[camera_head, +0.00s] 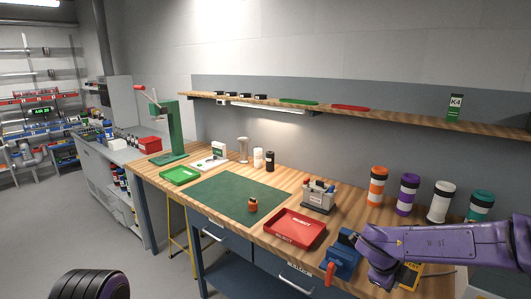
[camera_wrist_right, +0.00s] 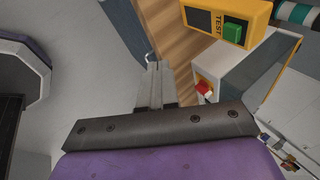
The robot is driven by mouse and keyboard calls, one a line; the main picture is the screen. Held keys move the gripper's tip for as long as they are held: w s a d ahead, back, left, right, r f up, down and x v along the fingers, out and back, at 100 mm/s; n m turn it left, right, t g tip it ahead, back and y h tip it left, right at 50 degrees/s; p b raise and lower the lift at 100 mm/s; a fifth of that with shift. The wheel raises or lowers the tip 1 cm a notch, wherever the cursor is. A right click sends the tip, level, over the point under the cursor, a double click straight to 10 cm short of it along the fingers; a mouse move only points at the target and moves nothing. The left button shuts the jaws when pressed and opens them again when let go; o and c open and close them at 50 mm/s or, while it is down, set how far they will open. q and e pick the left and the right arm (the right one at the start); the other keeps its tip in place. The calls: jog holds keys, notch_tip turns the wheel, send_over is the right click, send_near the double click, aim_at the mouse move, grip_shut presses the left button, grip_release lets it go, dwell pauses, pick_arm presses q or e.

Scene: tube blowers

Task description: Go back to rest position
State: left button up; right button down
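My right arm (camera_head: 440,245) is purple and reaches in from the right in the head view, over the right end of the workbench (camera_head: 150,180). Its gripper cannot be made out in that view. In the right wrist view my right gripper (camera_wrist_right: 155,85) shows two grey fingers side by side with no clear gap. Nothing shows between them. They are beside the bench's wooden edge, left of a yellow test box (camera_wrist_right: 228,22) with a green button. My left gripper is not in view; a dark ribbed part (camera_head: 90,285) shows at the bottom left.
A blue device with a red handle (camera_head: 343,258) stands at the bench front, close to my right arm. A red tray (camera_head: 294,228), a green mat (camera_head: 225,190) with a small orange part (camera_head: 253,205), and a green press (camera_head: 168,130) stand further left. Several capped tubes (camera_head: 407,195) stand behind.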

jog(key=s+a+f+n+t+b, duration=0.1)
jog(key=s+f+n+t+b, duration=0.1)
jog(key=s+f+n, duration=0.75)
jog(key=s+a+f+n+t+b, duration=0.25)
jog(key=f+n, duration=0.25)
jog(key=f, duration=0.9)
jog(key=s+f+n+g+b, duration=0.1)
jog(key=s+f+n, duration=0.1)
jog(key=s+f, duration=0.2)
jog(key=s+d+f+n+g+y+b, duration=0.1)
jog(key=s+f, duration=0.3)
jog(key=s, duration=0.6)
jog(key=s+f+n+g+y+b, duration=0.1)
jog(key=s+f+n+g+b, duration=0.1)
jog(key=s, duration=0.6)
notch_tip(320, 180, down, 2)
jog(key=shift+d+f+n, duration=0.1)
jog(key=shift+d+n, duration=0.1)
jog(key=shift+n, duration=0.65)
jog(key=shift+w, duration=0.1)
